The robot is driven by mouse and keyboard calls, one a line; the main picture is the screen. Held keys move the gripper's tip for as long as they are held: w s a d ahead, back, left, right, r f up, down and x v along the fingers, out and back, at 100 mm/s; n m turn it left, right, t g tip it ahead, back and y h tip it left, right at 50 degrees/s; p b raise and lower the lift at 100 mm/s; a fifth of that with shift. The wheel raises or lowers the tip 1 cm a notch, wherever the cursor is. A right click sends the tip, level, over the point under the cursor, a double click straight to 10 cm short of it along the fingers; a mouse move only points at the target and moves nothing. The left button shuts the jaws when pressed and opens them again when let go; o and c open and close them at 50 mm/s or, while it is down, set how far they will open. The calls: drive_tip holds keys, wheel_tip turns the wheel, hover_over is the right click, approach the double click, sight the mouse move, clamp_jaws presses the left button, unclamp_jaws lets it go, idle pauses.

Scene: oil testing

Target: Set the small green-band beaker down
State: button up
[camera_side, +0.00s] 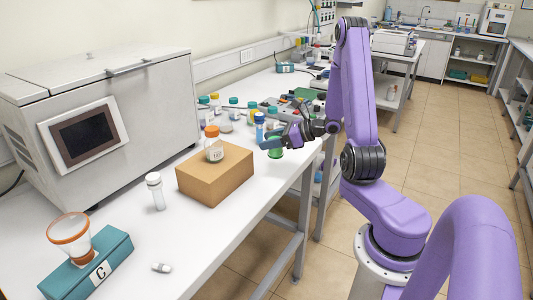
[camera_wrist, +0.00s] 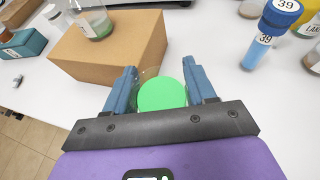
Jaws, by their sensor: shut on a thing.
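The small green-band beaker (camera_wrist: 160,92) is between the two blue fingers of my gripper (camera_wrist: 161,88) in the wrist view, with its green face toward the camera. In the side view the green beaker (camera_side: 275,148) shows below my gripper (camera_side: 270,143) near the front edge of the white bench (camera_side: 232,220). My gripper is shut on it. Part of the beaker is hidden by the fingers, and I cannot tell whether its base touches the bench.
A cardboard box (camera_side: 205,182) bearing an orange-capped bottle (camera_side: 213,145) stands left of the gripper. A blue-capped vial (camera_wrist: 262,40) marked 39 stands to its right in the wrist view. A teal block (camera_side: 105,272) with a funnel is farther left.

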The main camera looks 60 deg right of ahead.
drive_tip(key=shift+w+d+f, duration=0.25)
drive_tip(key=shift+w+f, duration=0.3)
drive_tip(key=shift+f, duration=0.2)
drive_tip(key=shift+w+d+f, duration=0.25)
drive_tip(key=shift+w+f, duration=0.25)
drive_tip(key=shift+f, duration=1.75)
drive_tip(key=shift+f, duration=0.15)
drive_tip(key=o, duration=0.8)
drive_tip(key=shift+o, duration=0.2)
